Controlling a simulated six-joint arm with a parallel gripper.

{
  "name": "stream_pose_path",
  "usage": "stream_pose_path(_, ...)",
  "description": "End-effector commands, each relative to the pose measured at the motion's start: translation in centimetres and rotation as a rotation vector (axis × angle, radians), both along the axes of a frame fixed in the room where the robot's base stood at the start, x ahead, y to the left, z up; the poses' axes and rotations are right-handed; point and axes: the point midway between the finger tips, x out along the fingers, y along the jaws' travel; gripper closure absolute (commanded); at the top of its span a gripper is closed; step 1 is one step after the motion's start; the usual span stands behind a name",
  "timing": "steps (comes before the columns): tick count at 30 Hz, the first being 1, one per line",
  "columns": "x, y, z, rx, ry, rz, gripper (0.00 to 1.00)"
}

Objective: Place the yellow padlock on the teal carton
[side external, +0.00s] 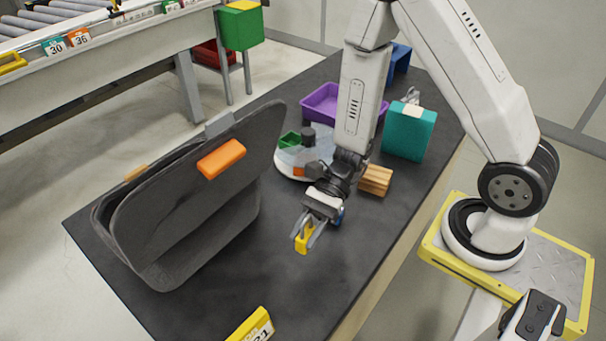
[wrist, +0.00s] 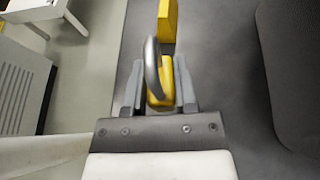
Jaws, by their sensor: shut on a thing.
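The yellow padlock (side external: 302,240) is held between the fingers of my gripper (side external: 310,232), above the dark table in the middle of the side view. In the wrist view the padlock (wrist: 158,98) shows its grey shackle between the two grey fingers of my gripper (wrist: 157,88). The teal carton (side external: 409,132) stands upright on the table, behind and to the right of my gripper in the side view. A pale item and a metal loop show at its top. The carton is not seen in the wrist view.
A dark grey open case (side external: 190,205) with an orange piece stands at left. A round clear-lidded container (side external: 304,160), wooden blocks (side external: 375,180) and a purple tray (side external: 322,104) lie near the arm. A yellow numbered sign (side external: 252,326) stands at the front edge. The table's front middle is clear.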

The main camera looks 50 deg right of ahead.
Motion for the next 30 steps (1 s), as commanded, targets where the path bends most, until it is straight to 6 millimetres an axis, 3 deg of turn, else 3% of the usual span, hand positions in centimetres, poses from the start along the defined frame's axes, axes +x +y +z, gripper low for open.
stream_pose_path(14, -4.3, -2.9, 1.9, 0.0, -0.001, 0.368, 1.0)
stream_pose_path(30, -9.2, -9.0, 3.4, -0.001, 0.0, 0.859, 1.0)
